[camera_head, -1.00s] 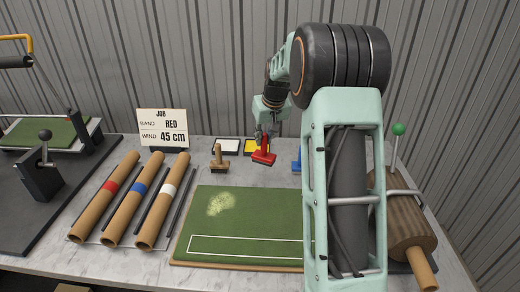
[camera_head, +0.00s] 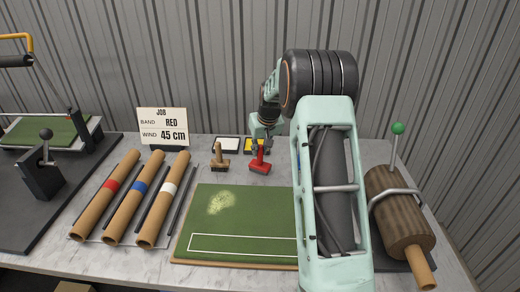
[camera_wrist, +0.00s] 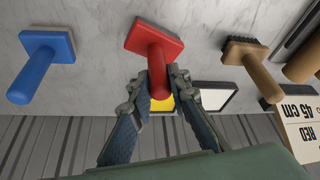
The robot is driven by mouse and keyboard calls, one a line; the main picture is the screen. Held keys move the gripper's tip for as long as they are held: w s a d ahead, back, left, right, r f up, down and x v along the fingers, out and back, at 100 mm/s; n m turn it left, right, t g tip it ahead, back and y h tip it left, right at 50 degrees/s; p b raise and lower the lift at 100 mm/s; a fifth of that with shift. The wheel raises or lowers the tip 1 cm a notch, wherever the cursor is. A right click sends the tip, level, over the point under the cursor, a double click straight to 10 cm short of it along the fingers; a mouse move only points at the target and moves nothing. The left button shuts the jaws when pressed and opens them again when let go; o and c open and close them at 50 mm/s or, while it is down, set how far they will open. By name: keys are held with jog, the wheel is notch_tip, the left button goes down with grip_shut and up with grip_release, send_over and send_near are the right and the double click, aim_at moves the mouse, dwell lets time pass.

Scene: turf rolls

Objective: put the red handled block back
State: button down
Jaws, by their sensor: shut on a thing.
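The red handled block (camera_head: 260,166) is at the back of the bench, just in front of the yellow pad (camera_head: 250,146). It looks upright, with its base at or very close to the bench top; I cannot tell whether it bears on it. My gripper (camera_head: 262,142) is shut on its handle from above. In the wrist view the red base (camera_wrist: 140,38) is seen beyond my gripper (camera_wrist: 157,84), whose fingers sit either side of the red handle's end.
A tan-handled brush (camera_head: 219,160) stands left of the red block, near a white pad (camera_head: 227,145). A blue handled block (camera_wrist: 40,60) shows in the wrist view. A turf mat (camera_head: 240,225) lies in front. Banded tubes (camera_head: 133,208) lie left; a wooden roller (camera_head: 398,210) stands right.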

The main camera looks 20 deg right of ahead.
jog(key=c, duration=2.3)
grip_release()
jog(key=shift+f, duration=0.2)
jog(key=o, duration=0.5)
jog(key=shift+r, duration=0.1)
jog(key=shift+s+r, duration=0.1)
jog(key=shift+r, duration=0.4)
jog(key=v, duration=1.1)
jog(key=shift+s+r, duration=0.1)
